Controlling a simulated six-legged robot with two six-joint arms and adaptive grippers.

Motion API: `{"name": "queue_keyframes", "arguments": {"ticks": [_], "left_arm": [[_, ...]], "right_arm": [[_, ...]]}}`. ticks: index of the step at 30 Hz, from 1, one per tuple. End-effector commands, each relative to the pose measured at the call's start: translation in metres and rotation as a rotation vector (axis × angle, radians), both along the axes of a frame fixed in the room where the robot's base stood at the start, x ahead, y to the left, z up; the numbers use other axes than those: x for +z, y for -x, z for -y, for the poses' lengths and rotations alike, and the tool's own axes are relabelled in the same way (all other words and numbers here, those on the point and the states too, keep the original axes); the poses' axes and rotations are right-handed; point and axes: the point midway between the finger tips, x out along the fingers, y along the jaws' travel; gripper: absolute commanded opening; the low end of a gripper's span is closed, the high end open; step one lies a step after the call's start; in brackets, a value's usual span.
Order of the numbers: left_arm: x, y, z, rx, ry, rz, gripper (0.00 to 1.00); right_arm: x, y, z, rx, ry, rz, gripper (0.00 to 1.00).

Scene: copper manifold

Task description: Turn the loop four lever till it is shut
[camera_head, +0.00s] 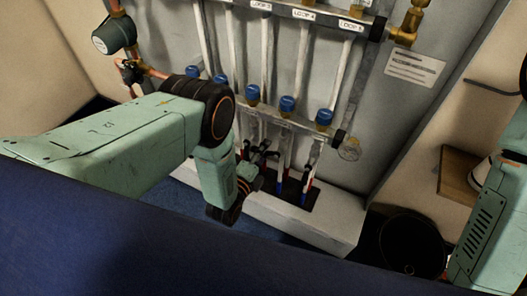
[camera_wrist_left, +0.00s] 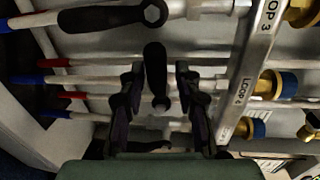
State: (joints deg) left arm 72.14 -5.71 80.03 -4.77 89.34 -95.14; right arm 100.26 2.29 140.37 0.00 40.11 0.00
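The loop four lever (camera_wrist_left: 155,75) is a black handle in the left wrist view. Its round pivot end lies at the pipe in line with the LOOP 4 label (camera_wrist_left: 243,92), and the handle stands crosswise to that pipe. My left gripper (camera_wrist_left: 160,85) is open, with one finger on each side of the lever and visible gaps between. In the head view my left gripper (camera_head: 262,168) is low at the manifold's pipes, where the dark levers and fingers are hard to tell apart. My right gripper is out of view.
The neighbouring loop three lever (camera_wrist_left: 105,15) lies along its pipe. The copper manifold's lower bar (camera_head: 270,118) carries several blue caps (camera_head: 287,103). A pale ledge (camera_head: 325,225) runs below. A black bin (camera_head: 410,243) stands at right, near a wooden shelf (camera_head: 455,178).

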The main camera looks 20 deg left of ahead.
Motion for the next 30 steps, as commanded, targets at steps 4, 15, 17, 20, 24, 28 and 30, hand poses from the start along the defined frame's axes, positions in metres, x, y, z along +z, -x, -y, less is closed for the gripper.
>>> {"name": "queue_keyframes", "arguments": {"ticks": [4,15,17,20,24,28,30], "left_arm": [[0.000,-0.001,0.001,-0.001,0.001,0.001,0.39],[0.002,0.018,-0.003,-0.002,0.002,-0.003,0.39],[0.003,0.028,-0.005,-0.002,0.000,-0.004,0.39],[0.006,0.049,-0.009,-0.001,0.000,-0.005,0.39],[0.010,0.077,-0.014,0.000,0.001,-0.006,0.39],[0.013,0.098,-0.018,-0.001,0.001,-0.004,0.39],[0.014,0.105,-0.019,-0.001,0.001,-0.003,0.39]], "right_arm": [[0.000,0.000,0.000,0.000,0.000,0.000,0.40],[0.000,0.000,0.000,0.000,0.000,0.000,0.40],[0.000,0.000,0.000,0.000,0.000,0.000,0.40],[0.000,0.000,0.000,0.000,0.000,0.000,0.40],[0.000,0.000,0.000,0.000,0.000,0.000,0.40],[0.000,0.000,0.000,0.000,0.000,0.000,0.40],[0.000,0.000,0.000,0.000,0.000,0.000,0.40]]}}
